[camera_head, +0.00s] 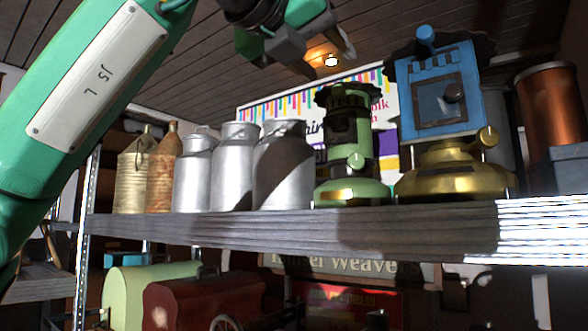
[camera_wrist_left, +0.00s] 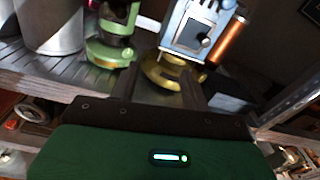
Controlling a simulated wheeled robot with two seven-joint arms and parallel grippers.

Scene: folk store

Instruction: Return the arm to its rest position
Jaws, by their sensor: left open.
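My left arm, green with a white "J5 L" plate, comes in from the left in the head view. My left gripper (camera_head: 330,68) is open and empty, raised above the shelf in front of the milk cans and the green stove. In the left wrist view the gripper's dark fingers (camera_wrist_left: 165,95) point towards the shelf, with a green stove (camera_wrist_left: 110,45) and a blue lantern-like stove (camera_wrist_left: 192,30) beyond them. No object is between the fingers. My right gripper is not in view.
A grey wooden shelf (camera_head: 290,232) holds several metal milk cans (camera_head: 233,165), rusty cans (camera_head: 163,165), the green stove (camera_head: 352,150), the blue stove (camera_head: 438,92) with a brass base, and a copper cylinder (camera_head: 550,110). Green and dark-red items (camera_head: 205,300) stand below. Space above the cans is free.

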